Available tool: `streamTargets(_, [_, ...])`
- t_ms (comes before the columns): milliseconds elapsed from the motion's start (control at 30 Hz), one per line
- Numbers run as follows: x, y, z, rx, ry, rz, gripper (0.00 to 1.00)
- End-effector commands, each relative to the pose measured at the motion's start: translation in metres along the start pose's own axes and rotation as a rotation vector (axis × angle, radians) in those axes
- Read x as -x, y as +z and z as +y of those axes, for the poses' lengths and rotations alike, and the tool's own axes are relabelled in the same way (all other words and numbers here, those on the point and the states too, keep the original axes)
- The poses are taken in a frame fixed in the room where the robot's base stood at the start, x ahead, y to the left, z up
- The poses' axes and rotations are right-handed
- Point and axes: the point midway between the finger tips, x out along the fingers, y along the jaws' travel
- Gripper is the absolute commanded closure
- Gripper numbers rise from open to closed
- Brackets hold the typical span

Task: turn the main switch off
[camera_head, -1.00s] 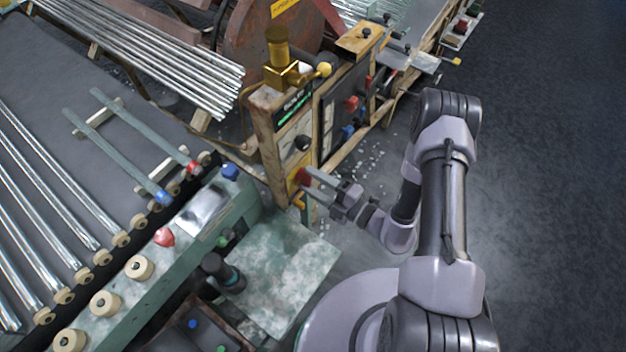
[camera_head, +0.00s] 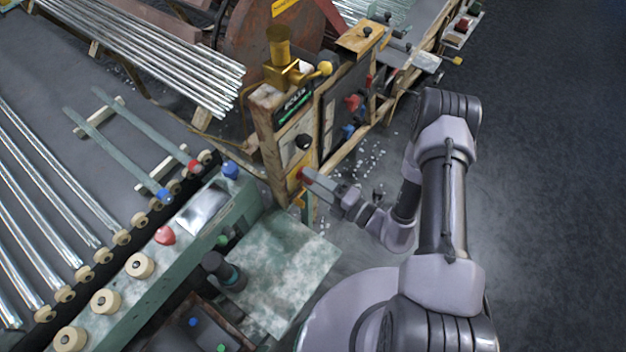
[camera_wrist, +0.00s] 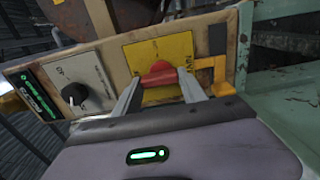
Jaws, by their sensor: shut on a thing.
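The main switch is a red knob (camera_wrist: 160,74) on a yellow plate (camera_wrist: 150,50) in the wrist view. The plate is on the front of a wooden-framed control panel (camera_wrist: 115,50). My gripper (camera_wrist: 158,90) has one finger on each side of the red knob and is shut on it. In the head view my gripper (camera_head: 320,184) reaches the lower part of the panel from the right, and only a little of the red knob (camera_head: 307,174) shows past the fingers.
A black knob (camera_wrist: 74,93) on a grey plate sits beside the yellow plate in the wrist view. A yellow bracket (camera_wrist: 212,76) is close to the right finger. A green machine table (camera_head: 285,265) stands below the panel. Dark open floor (camera_head: 550,150) lies to the right.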

Motion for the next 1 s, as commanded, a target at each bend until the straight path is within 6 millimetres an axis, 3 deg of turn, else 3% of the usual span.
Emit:
streamTargets(167, [0.0, 0.0, -0.001, 0.001, -0.001, 0.0, 0.91])
streamTargets(200, [0.0, 0.0, -0.001, 0.001, -0.002, 0.0, 0.43])
streamTargets(300, [0.0, 0.0, -0.001, 0.001, -0.001, 0.0, 0.29])
streamTargets(767, [0.003, 0.0, 0.0, 0.0, -0.001, -0.001, 0.29])
streamTargets(867, [0.016, 0.002, 0.001, -0.002, -0.002, -0.006, 0.29])
streamTargets(1000, [0.057, 0.003, 0.002, -0.002, -0.001, -0.011, 0.29])
